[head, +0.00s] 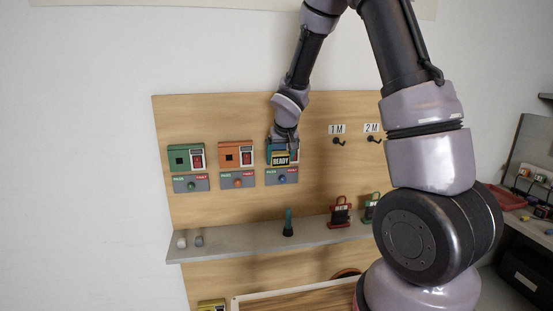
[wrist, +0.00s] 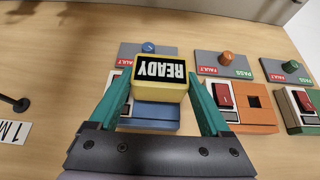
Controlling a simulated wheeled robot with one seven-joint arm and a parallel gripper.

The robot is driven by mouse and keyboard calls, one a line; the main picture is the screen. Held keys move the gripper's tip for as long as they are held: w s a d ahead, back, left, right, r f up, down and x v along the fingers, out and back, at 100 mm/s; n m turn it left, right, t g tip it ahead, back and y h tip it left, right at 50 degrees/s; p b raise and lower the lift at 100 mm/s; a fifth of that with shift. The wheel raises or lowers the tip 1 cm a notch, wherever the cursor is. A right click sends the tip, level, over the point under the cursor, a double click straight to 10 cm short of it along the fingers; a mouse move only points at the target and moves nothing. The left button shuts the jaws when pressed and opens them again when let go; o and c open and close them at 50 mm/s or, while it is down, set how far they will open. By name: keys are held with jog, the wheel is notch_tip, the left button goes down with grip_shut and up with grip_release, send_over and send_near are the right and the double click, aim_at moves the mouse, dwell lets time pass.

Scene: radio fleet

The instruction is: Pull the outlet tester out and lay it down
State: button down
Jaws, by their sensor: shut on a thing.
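The outlet tester is a yellow block (wrist: 160,94) with a black face reading READY. It shows in the head view (head: 281,160) in front of the blue outlet box, the rightmost of three. My gripper (wrist: 160,100) is shut on the tester, one teal finger on each side; in the head view my gripper (head: 283,146) comes down from above. The blue outlet box (wrist: 150,117) lies behind the tester. The tester's back is hidden, so I cannot tell whether it is still plugged in.
Green (head: 186,157) and orange (head: 236,155) outlet boxes sit to the left, each above a PASS/FAULT knob panel. A grey shelf (head: 260,236) below holds a dark green cone (head: 288,224) and a red-framed item (head: 340,212). Hooks marked 1M (head: 339,141) and 2M (head: 374,139) are to the right.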

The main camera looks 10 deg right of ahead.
jog(key=shift+s, duration=1.7)
